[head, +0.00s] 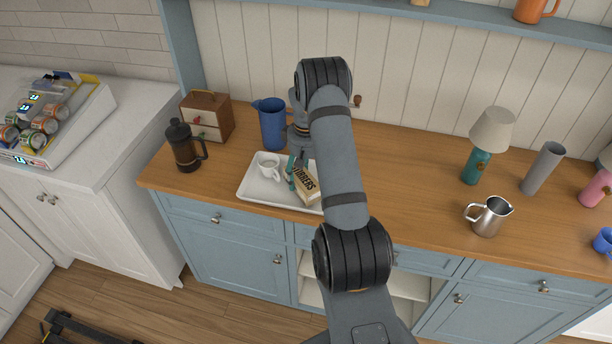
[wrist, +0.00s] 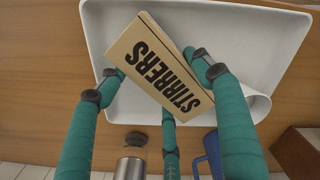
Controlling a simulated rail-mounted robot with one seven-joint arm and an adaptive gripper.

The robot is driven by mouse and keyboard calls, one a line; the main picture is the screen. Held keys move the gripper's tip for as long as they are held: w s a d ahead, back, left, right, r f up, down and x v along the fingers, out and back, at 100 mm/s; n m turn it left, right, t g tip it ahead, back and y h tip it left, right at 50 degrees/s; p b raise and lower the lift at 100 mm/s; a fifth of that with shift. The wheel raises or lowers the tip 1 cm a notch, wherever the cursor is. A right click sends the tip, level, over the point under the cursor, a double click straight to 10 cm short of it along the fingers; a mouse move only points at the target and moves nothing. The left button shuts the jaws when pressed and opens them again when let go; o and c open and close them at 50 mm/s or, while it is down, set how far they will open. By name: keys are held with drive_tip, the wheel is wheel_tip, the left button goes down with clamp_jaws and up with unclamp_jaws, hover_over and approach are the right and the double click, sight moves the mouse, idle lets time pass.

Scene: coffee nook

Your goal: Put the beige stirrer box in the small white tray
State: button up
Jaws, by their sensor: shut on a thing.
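The beige stirrer box (head: 306,186) with dark lettering is over the right part of the small white tray (head: 250,196) in the head view. In the wrist view the box (wrist: 160,65) lies tilted between the teal fingers of my gripper (wrist: 155,78), which is shut on it. The white tray (wrist: 97,20) is right behind the box there. I cannot tell whether the box touches the tray floor. A white cup (head: 268,166) stands in the tray left of the box. My arm hides the tray's right end in the head view.
A blue pitcher (head: 271,124) stands behind the tray. A French press (head: 185,147) and a wooden drawer box (head: 208,117) are to the left. A steel milk jug (head: 490,216) and a lamp (head: 482,150) are to the right. The counter between tray and jug looks clear.

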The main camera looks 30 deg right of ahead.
sight(306, 176)
drive_tip(key=shift+f, duration=0.45)
drive_tip(key=shift+f, duration=0.1)
drive_tip(key=o, duration=1.2)
wheel_tip(306, 176, up, 12)
drive_tip(key=b, duration=0.2)
drive_tip(key=shift+b, duration=0.4)
